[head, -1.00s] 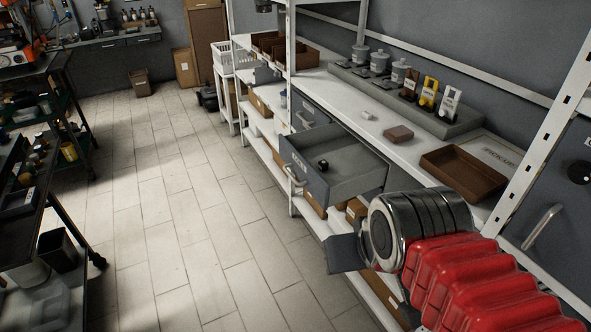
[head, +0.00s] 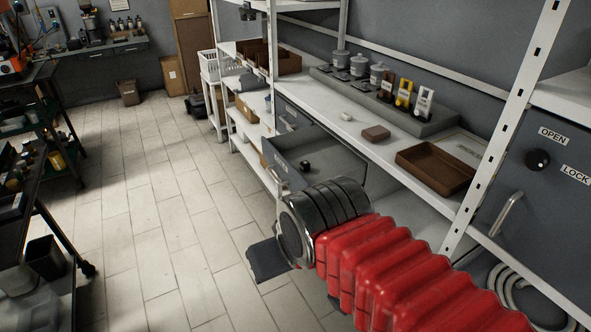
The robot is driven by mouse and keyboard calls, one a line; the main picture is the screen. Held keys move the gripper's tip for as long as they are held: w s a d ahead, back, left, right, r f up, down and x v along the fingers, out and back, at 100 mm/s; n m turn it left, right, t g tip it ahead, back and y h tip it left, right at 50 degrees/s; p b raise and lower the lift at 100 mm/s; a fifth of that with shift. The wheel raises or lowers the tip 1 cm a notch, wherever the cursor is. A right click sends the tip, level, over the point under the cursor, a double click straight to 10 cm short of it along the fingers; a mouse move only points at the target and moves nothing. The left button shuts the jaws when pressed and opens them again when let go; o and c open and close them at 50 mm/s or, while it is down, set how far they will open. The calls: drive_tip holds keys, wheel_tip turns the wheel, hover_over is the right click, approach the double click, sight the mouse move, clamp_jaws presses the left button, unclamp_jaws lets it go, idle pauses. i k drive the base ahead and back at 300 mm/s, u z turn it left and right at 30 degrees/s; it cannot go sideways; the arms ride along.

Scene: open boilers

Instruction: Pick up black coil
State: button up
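A small black round object (head: 305,165), which looks like the black coil, lies in the open grey drawer (head: 338,156) under the white bench. It is too small to make out in detail.
The white bench holds a brown tray (head: 437,167), a small brown block (head: 376,133) and several grey lidded pots. A white shelf upright (head: 497,140) and a grey cabinet (head: 545,200) stand at the right. The tiled floor (head: 170,210) on the left is clear.

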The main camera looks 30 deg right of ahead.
sight(305, 166)
drive_tip(key=z, duration=0.05)
drive_tip(key=i, duration=1)
drive_tip(key=u, duration=0.05)
